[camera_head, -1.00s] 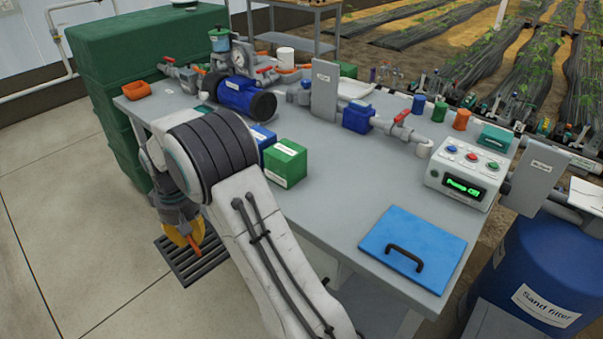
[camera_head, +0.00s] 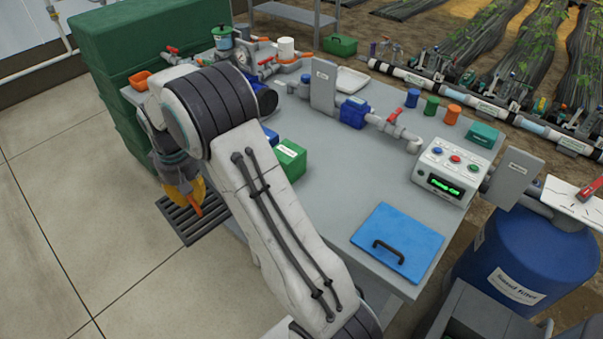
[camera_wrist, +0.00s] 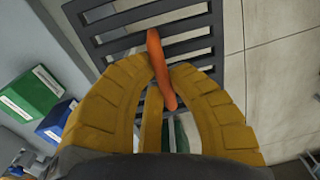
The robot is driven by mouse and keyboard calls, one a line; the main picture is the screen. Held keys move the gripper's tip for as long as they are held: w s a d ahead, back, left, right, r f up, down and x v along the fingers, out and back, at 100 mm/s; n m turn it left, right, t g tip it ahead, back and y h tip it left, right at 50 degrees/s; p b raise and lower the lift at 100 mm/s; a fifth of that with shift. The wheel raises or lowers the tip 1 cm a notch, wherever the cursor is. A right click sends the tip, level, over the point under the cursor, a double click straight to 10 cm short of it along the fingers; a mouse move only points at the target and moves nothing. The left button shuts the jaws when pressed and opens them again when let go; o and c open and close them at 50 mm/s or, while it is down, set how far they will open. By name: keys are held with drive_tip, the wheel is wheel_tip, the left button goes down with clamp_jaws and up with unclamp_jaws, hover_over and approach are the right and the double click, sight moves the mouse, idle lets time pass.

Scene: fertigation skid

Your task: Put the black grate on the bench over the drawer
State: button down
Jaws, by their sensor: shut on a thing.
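The black grate (camera_head: 178,222) is a slatted dark panel off the bench's left side, in front of the green stack. Pale floor shows between its slats. My gripper (camera_head: 197,207) has yellow fingers closed around an orange piece, which appears to be the grate's handle. In the wrist view my gripper (camera_wrist: 161,75) is shut on this orange piece, with the slats of the grate (camera_wrist: 95,15) right behind it. The grate's height above the floor is hard to judge. The grey bench (camera_head: 320,200) stands to its right. I cannot make out the drawer.
A blue panel with a black handle (camera_head: 415,235) lies at the bench's near right corner. A green box (camera_head: 291,158) and a control box (camera_head: 447,170) stand on the bench. The bench's middle is clear. A blue sand filter barrel (camera_head: 510,262) stands at the right.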

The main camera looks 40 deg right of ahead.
wheel_tip(320, 180, up, 2)
drive_tip(key=shift+r+p, duration=0.15)
drive_tip(key=shift+p, duration=0.55)
drive_tip(key=d, duration=0.4)
drive_tip(key=s+d+f, duration=0.1)
drive_tip(key=d, duration=0.1)
drive_tip(key=shift+d+f+b, duration=0.1)
drive_tip(key=shift+d+b, duration=0.15)
drive_tip(key=shift+b, duration=0.15)
drive_tip(key=s+d+f, duration=0.1)
drive_tip(key=s+d, duration=0.5)
drive_tip(key=d, duration=0.5)
drive_tip(key=s+d+f, duration=0.1)
drive_tip(key=s+d, duration=0.5)
drive_tip(key=d, duration=0.5)
drive_tip(key=s+d, duration=0.4)
drive_tip(key=s, duration=0.5)
drive_tip(key=s+d+f+n, duration=0.1)
drive_tip(key=s+d, duration=0.2)
drive_tip(key=s, duration=0.6)
drive_tip(key=s+d, duration=0.4)
drive_tip(key=s, duration=0.5)
drive_tip(key=shift+s+d+f+y, duration=0.3)
drive_tip(key=shift+s+f+y, duration=0.05)
drive_tip(key=shift+f+y, duration=0.05)
